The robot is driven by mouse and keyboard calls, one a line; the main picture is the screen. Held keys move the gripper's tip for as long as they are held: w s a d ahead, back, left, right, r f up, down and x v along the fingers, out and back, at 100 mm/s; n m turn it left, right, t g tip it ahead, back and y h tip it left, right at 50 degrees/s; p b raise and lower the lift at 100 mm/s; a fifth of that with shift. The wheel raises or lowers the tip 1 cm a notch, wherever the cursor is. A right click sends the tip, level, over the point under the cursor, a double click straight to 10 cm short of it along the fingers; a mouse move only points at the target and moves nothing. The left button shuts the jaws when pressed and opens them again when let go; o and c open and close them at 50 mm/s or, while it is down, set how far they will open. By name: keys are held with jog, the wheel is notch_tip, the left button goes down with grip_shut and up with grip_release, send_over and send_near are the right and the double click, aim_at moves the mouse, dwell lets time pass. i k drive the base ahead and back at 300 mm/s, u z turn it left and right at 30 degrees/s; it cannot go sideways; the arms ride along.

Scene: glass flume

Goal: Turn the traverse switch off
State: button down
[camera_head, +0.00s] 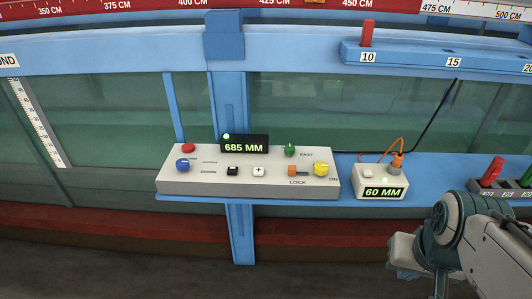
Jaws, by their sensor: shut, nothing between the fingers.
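A pale grey control box (215,186) sits on a blue ledge in front of the glass flume. At its right end is a yellow knob (321,169) with "ON" printed beside it. I cannot read a traverse label or tell the knob's exact setting. Left of it is an orange slider (292,170) above the word "LOCK". A green knob (289,149) stands behind, beside "FAST". The box's display (244,145) reads 685 MM, with a green light lit. My gripper (403,273) is at lower right, apart from the box and touching no control; its fingertips are small and partly hidden.
The box also carries a blue knob (182,165), a red button (188,148), a black button (232,171) and a white plus button (258,171). A smaller box (366,180) reading 60 MM, with cables, stands right. A rack with red and green pieces (491,171) is farther right.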

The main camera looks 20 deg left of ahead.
aim_at(321, 168)
jog(key=z, duration=0.3)
jog(key=i, duration=0.85)
jog(key=u, duration=0.35)
